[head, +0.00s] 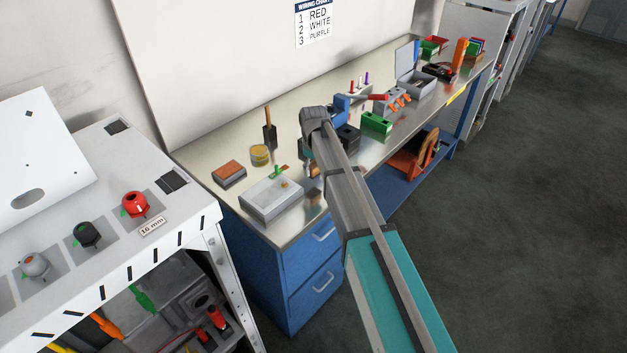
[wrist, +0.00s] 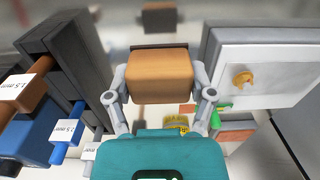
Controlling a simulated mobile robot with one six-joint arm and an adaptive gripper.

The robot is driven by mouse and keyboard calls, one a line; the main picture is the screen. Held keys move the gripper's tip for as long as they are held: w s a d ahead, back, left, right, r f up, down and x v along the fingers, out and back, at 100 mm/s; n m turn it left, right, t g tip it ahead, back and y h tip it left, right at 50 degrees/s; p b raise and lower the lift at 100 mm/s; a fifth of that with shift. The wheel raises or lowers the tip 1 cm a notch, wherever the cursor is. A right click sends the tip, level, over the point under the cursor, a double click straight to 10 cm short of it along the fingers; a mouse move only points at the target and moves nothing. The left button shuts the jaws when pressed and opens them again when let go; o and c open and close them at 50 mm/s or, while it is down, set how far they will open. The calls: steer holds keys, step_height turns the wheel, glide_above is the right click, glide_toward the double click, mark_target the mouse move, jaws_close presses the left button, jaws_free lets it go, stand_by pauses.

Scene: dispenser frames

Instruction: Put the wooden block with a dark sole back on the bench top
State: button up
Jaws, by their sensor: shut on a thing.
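The wooden block (wrist: 160,76) is between the two fingers of my gripper (wrist: 161,88), which is shut on it. Its dark sole (wrist: 160,46) shows as a thin strip along the far edge in the wrist view. In the head view the block (head: 315,171) is a small brown patch below my gripper (head: 311,163), partly hidden by my arm. It is over the metal bench top (head: 212,153), with a brownish reflection below it; it looks held apart from the surface.
A grey box with a green board (head: 272,200) is left of my gripper. A dark holder (wrist: 60,60) and blue tools are close on the other side.

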mark_target(313, 181)
steer(key=shift+w+f, duration=0.2)
steer(key=shift+f, duration=0.05)
steer(key=shift+w+a+f+b, duration=0.2)
steer(key=shift+w+f+b, duration=0.3)
steer(key=shift+f+b, duration=0.25)
steer(key=shift+s+f+b, duration=0.15)
steer(key=shift+f+b, duration=1.1)
steer(key=shift+b, duration=0.05)
steer(key=shift+f, duration=0.15)
steer(key=o, duration=1)
steer(key=shift+c, duration=0.2)
step_height(313, 181, up, 12)
steer(key=p, duration=1.2)
steer(key=shift+r, duration=0.2)
